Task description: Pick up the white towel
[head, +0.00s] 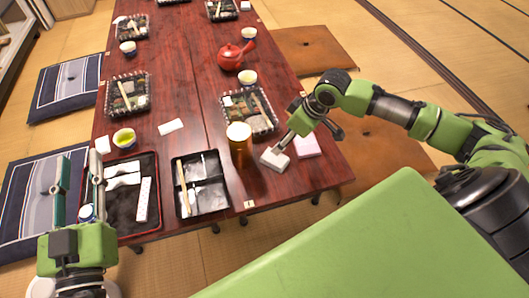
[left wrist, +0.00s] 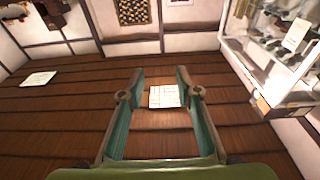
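A small white folded piece (head: 171,126), which looks like a towel, lies flat on the red-brown table (head: 186,85) left of the glass of amber drink. Another pale, towel-like block (head: 275,159) sits near the table's right edge, at the tip of my right gripper (head: 287,143). Whether that gripper grips it or only touches it is unclear. My left gripper (head: 80,188) is open and empty at the table's near left corner, with the fingers pointing up. In the left wrist view its fingers (left wrist: 153,85) stand wide apart.
The amber glass (head: 239,143), a black tray (head: 207,205) and a red-rimmed tray (head: 146,222) stand near the front edge. A pink-white block (head: 305,146) and a food tray (head: 260,132) are near my right gripper. A red teapot (head: 230,58) stands farther back.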

